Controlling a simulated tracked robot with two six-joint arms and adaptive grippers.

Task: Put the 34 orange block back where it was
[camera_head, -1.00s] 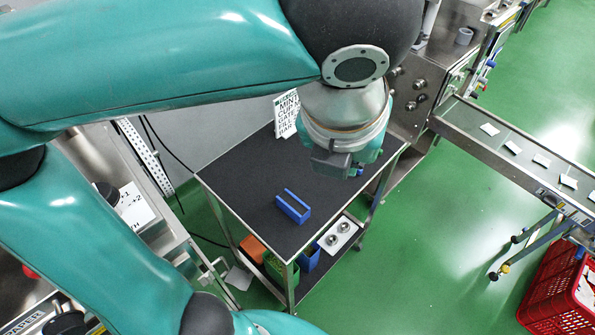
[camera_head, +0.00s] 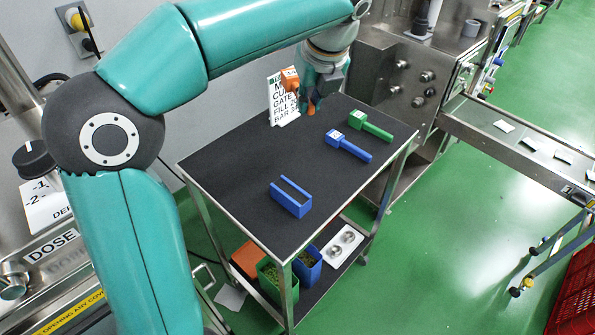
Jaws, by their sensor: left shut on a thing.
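My left gripper (camera_head: 310,93) is above the back part of the dark-topped cart, in front of the white sign. It is shut on the orange block (camera_head: 290,79), whose pale-labelled end sticks out to the left. Another orange part shows just below the fingers. The fingers partly hide the block, and I cannot read its number. A blue block (camera_head: 334,138) and a green block (camera_head: 357,119), each with a handle and pale label, lie on the cart top to the right. My right gripper is not in view.
The cart top (camera_head: 235,165) carries an open blue holder (camera_head: 291,199) near its front. A white printed sign (camera_head: 281,104) stands at the back edge. Orange, green and blue bins sit on the lower shelf. A steel machine (camera_head: 395,75) and conveyor (camera_head: 500,135) stand to the right.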

